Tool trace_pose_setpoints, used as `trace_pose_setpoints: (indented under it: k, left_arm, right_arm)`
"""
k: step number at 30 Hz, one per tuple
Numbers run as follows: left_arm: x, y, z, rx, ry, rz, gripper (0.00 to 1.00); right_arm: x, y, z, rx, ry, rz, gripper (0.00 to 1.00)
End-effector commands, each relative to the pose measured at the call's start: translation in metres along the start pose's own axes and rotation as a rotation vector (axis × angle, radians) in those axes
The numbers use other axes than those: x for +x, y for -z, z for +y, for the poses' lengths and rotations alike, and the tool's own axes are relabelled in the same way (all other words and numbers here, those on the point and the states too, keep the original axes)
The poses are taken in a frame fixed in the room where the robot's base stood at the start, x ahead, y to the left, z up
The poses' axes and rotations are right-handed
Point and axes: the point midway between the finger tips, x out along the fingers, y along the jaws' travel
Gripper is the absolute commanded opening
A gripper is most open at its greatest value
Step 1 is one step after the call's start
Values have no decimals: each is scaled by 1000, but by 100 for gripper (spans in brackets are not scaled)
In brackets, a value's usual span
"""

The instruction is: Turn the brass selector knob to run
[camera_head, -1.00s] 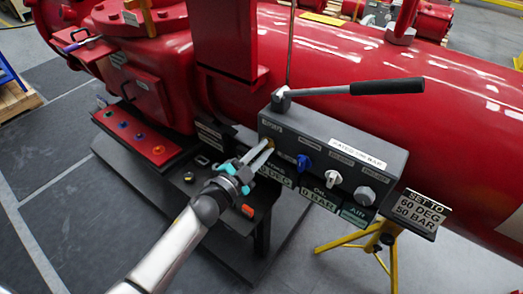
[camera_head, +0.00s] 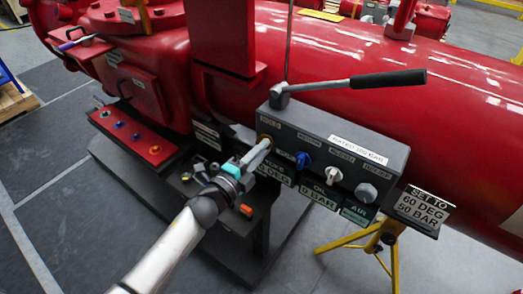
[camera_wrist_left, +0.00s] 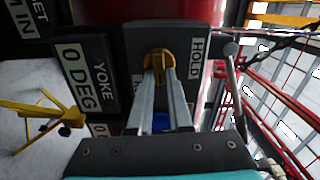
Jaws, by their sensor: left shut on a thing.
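The brass selector knob (camera_wrist_left: 158,62) is on the end of the grey control box, under a plate reading HOLD, in the left wrist view. In the head view the knob (camera_head: 265,139) is mostly hidden behind my fingertips. My left gripper (camera_wrist_left: 160,80) is shut on the knob, its two long grey fingers reaching up to its brass grip. It also shows in the head view (camera_head: 262,146), coming in from the lower left. My right gripper is not in view.
The control box (camera_head: 320,137) also carries a blue knob (camera_head: 303,160), a white knob (camera_head: 334,175) and a grey knob (camera_head: 366,192). A black-handled lever (camera_head: 388,79) sits above it. A sign on a yellow stand (camera_head: 422,208) is at right. Red pipework stands behind.

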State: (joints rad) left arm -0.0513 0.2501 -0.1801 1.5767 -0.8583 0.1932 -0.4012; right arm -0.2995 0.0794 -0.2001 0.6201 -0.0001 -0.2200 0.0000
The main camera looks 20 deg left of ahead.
Motion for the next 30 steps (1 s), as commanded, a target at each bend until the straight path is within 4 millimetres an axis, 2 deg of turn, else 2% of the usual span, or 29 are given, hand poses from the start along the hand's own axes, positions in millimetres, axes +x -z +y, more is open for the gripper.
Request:
trace_pose_setpoints:
  k: [15,16,23,30]
  left_arm:
    - [0,0,0,19,-1,0,0]
    - [0,0,0,19,-1,0,21]
    - [0,0,0,18,-1,0,47]
    - [0,0,0,18,0,0,48]
  right_arm:
    - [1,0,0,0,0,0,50]
    - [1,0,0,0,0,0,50]
    - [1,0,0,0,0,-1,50]
    - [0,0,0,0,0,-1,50]
